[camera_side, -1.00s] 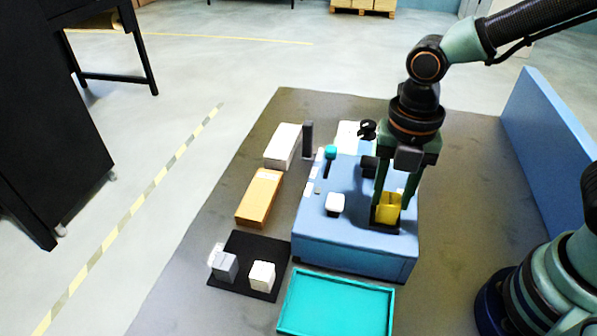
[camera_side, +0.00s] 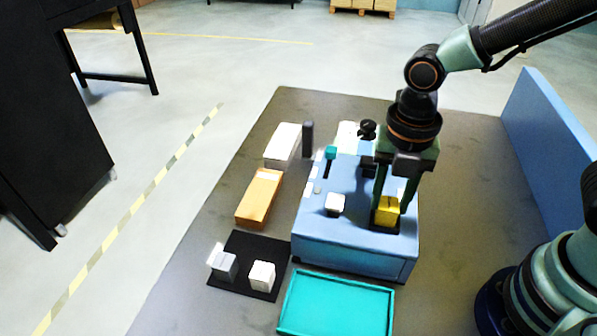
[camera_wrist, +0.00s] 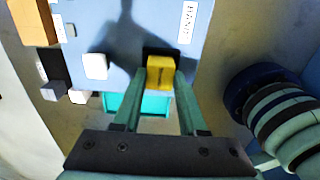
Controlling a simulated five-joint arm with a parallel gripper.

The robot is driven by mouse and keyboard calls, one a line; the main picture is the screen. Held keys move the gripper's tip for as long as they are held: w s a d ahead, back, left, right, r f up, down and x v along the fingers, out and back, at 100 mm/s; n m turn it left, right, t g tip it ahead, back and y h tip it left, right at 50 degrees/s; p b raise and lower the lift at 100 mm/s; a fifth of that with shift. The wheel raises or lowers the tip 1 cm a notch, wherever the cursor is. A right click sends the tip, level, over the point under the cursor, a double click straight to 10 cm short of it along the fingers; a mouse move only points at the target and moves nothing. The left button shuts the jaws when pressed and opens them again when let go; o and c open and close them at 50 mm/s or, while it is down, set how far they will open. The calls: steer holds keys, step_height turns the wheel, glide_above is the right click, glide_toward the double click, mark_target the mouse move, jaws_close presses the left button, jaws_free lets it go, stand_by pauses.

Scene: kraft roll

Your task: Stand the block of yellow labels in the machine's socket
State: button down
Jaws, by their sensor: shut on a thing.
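The block of yellow labels (camera_side: 386,211) is between the fingers of my gripper (camera_side: 389,205), which is shut on it. The block is upright over the dark socket on top of the blue machine (camera_side: 345,245). In the wrist view the yellow block (camera_wrist: 160,73) sits between my fingertips (camera_wrist: 161,80), with the dark socket edge (camera_wrist: 162,52) showing just beyond it. The block's lower end is at the socket; how deep it sits, I cannot tell.
A teal tray (camera_side: 337,303) lies in front of the machine. An orange-brown box (camera_side: 259,197) and a white box (camera_side: 282,146) stand left of the machine. A blue wall (camera_side: 548,135) stands at right.

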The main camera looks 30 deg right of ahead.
steer(key=shift+c, duration=1.9)
jaws_free()
steer(key=shift+f, duration=0.1)
step_height(320, 180, up, 12)
steer(key=w+d+m+t, duration=0.1)
steer(key=d+m, duration=0.5)
steer(key=m, duration=0.7)
steer(key=w+d+m+t, duration=0.2)
steer(key=d+m+t, duration=0.2)
steer(key=m, duration=1)
steer(key=d, duration=0.2)
steer(key=shift+d+r+t, duration=0.25)
steer(key=shift+d+t, duration=0.05)
steer(key=shift+d, duration=0.1)
